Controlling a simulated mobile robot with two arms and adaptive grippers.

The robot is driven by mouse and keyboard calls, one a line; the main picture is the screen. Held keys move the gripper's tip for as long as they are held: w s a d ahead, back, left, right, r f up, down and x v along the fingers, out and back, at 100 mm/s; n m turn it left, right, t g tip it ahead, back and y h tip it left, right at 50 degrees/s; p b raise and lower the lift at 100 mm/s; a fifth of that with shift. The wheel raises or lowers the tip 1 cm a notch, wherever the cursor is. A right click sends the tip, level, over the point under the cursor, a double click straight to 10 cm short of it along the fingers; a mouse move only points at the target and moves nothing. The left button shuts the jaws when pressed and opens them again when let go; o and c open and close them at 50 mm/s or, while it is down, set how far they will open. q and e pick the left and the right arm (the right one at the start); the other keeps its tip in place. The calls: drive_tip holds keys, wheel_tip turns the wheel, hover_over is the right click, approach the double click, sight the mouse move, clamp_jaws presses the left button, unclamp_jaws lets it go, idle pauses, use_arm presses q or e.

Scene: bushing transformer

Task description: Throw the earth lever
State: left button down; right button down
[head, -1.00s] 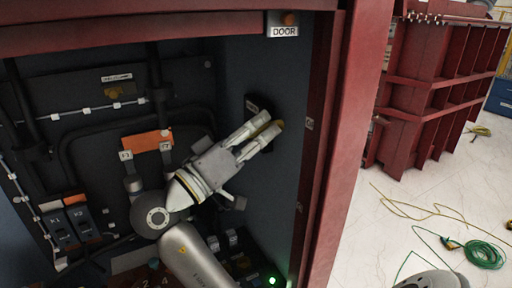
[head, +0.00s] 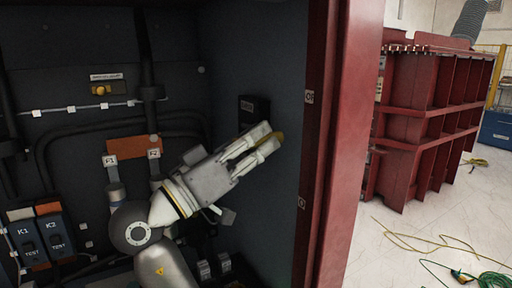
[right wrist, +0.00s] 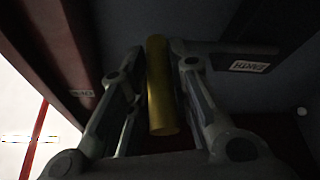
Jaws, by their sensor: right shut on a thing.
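The earth lever shows as a yellow rod-shaped handle (right wrist: 160,88) in the right wrist view, between my two finger linkages. In the head view only a small yellow-brown end (head: 279,137) shows past my fingertips. Its dark mount (head: 254,108) is on the cabinet's right inner wall, just above my fingers. An EARTH label (right wrist: 250,66) is beside the handle in the right wrist view. My right gripper (head: 266,142) is shut on the handle, reaching up and right. The fingers hide most of the handle in the head view. My left gripper is not in view.
The red cabinet frame (head: 335,150) stands close to the right of my right gripper. K1 (head: 25,240) and K2 (head: 57,235) switches, cables and an orange block (head: 134,147) are inside. Outside, green cable (head: 490,280) lies on the pale floor near a red ribbed tank (head: 430,120).

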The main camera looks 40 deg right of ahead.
idle(0.3)
drive_tip(key=c, duration=1.3)
unclamp_jaws()
drive_tip(key=v, duration=1.2)
